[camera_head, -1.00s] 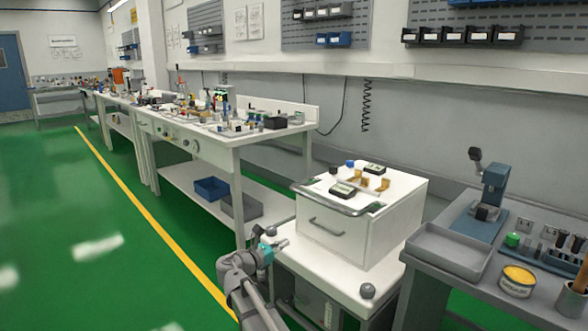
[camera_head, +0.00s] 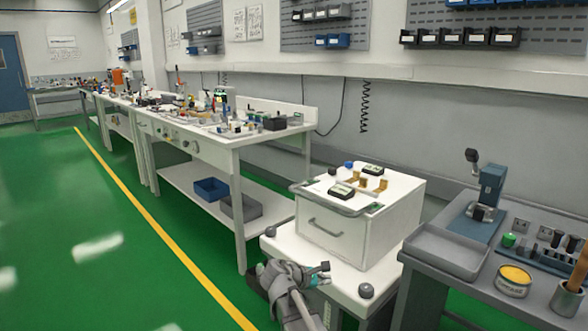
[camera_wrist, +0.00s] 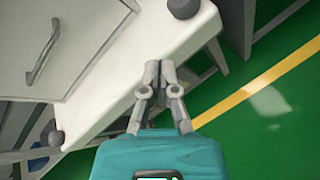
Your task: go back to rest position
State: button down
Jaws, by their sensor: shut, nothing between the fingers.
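My gripper (camera_wrist: 160,68) shows in the wrist view with its two fingers close together and nothing between them. Below the fingers is the teal part of my wrist. In the head view my arm and gripper (camera_head: 322,272) are low in the middle, beside the near left edge of the white cart (camera_head: 285,246). The white drawer unit (camera_head: 335,234) stands on this cart; its handle (camera_wrist: 43,55) also shows at the upper left of the wrist view. The fingers appear over or beside the cart's edge; the exact height cannot be told.
A grey bench (camera_head: 425,283) with a tray (camera_head: 447,250), a blue press (camera_head: 487,205) and a yellow-topped can (camera_head: 514,281) stands at the right. A long white workbench (camera_head: 215,140) runs behind on the left. The green floor (camera_head: 90,220) left of the yellow line is clear.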

jog(key=s+d+f+m+g+y+p, duration=0.1)
jog(key=s+d+f+m+g+y, duration=0.3)
jog(key=s+m, duration=0.5)
jog(key=s+d+f+m+g+y, duration=0.2)
jog(key=s+d+f+m+y, duration=0.3)
jog(key=s+m, duration=0.4)
notch_tip(320, 180, up, 39)
jog(key=a+y+p, duration=0.1)
jog(key=p, duration=3.7)
jog(key=shift+s+a+f+n+y, duration=0.2)
jog(key=shift+s+n+y, duration=0.1)
jog(key=shift+s, duration=0.1)
